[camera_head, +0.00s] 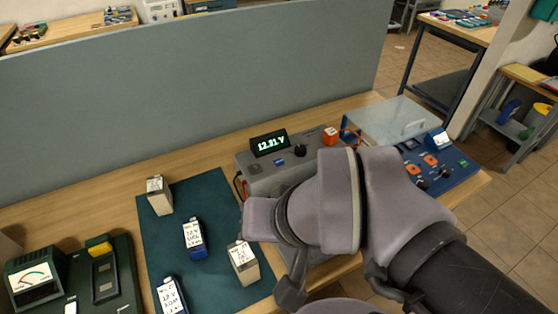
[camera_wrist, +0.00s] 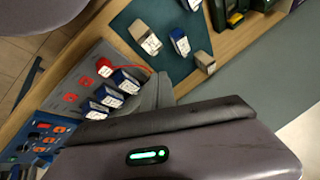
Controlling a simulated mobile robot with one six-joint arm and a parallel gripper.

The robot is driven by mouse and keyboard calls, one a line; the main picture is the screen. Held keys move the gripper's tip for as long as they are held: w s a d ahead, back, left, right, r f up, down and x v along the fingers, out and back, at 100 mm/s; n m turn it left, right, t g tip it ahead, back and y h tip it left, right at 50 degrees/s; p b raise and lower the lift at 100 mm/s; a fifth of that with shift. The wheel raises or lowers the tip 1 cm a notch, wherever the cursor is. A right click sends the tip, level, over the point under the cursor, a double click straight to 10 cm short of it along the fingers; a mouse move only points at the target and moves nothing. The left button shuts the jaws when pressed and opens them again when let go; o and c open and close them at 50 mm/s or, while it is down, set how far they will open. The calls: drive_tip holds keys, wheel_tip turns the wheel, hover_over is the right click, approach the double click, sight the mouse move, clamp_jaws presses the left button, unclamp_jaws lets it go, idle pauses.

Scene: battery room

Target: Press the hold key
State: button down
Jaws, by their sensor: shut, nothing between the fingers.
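A grey meter (camera_head: 258,178) stands on the bench in the head view. Its lit display (camera_head: 270,143) reads about 12.31 V. A small blue key (camera_head: 279,161) sits below the display, with a black knob (camera_head: 300,150) to its right; I cannot read a label on the key. My arm covers the right front of the meter. In the wrist view, my gripper (camera_wrist: 150,120) shows as dark fingers beside a purple-grey body with a green light; it is shut and empty. Its fingertips are not clear in the head view, and I see no contact with the key.
A teal mat (camera_head: 210,240) holds several labelled batteries, left of my arm. An analogue tester (camera_head: 32,280) stands at the front left. A grey partition (camera_head: 180,100) rises behind the bench.

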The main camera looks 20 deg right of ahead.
drive_tip(key=m+t+p, duration=0.3)
drive_tip(key=m, duration=1.7)
hover_over(281, 163)
wheel_tip(281, 163, down, 5)
drive_tip(key=shift+f, duration=0.15)
wheel_tip(281, 163, down, 9)
drive_tip(key=b, duration=0.8)
